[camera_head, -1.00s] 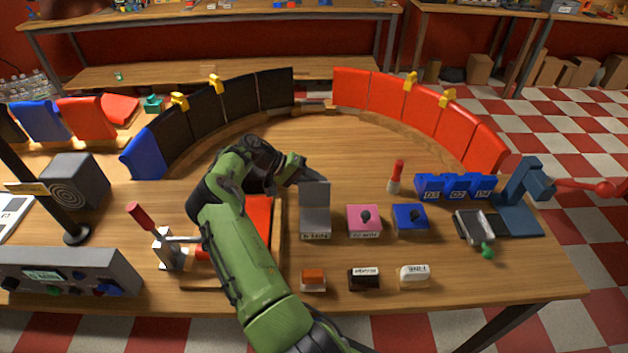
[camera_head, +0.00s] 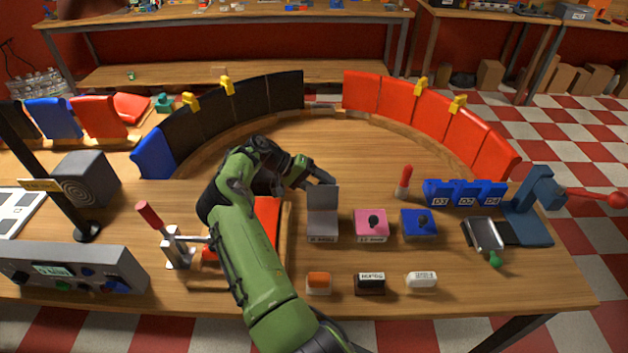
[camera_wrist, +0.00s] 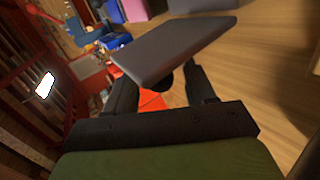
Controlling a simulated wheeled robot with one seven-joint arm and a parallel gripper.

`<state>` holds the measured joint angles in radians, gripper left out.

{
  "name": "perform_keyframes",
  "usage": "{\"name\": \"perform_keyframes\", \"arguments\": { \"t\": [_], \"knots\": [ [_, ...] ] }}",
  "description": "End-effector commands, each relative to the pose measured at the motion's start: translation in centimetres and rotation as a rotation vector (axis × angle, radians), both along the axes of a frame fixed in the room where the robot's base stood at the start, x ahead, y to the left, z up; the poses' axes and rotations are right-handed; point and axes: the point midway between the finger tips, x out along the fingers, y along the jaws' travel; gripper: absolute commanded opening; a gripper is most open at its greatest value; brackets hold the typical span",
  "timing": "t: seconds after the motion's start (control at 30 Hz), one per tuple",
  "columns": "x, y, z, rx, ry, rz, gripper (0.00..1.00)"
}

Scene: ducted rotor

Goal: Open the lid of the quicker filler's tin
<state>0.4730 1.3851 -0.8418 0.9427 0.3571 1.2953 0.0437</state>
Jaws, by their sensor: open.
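Three small tins stand in a row on the table: a grey one (camera_head: 323,239), a pink one (camera_head: 370,226) and a blue one (camera_head: 418,223). The grey tin's lid (camera_head: 322,198) stands raised at its back. The pink and blue lids are down, each with a dark knob on top. The tin labels are too small to read surely. My gripper (camera_head: 326,180) is open just behind the raised grey lid, its tips partly hidden. In the wrist view, the grey lid (camera_wrist: 175,50) lies across the fingers, with a dark knob between them; contact cannot be told.
Orange, black and white blocks (camera_head: 369,283) lie in front of the tins. A red-topped peg (camera_head: 404,181) and blue numbered boxes (camera_head: 466,193) stand behind and right. A lever fixture (camera_head: 175,243) stands left. A curved panel wall closes the back; bare table lies before it.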

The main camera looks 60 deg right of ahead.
Motion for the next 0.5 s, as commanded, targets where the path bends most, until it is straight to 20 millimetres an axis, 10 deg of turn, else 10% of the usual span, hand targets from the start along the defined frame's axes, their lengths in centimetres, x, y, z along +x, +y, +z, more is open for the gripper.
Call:
{"name": "perform_keyframes", "arguments": {
  "t": [0.5],
  "knots": [
    [8.0,3.2,5.8,0.007,-0.007,0.003,0.55]
  ]
}}
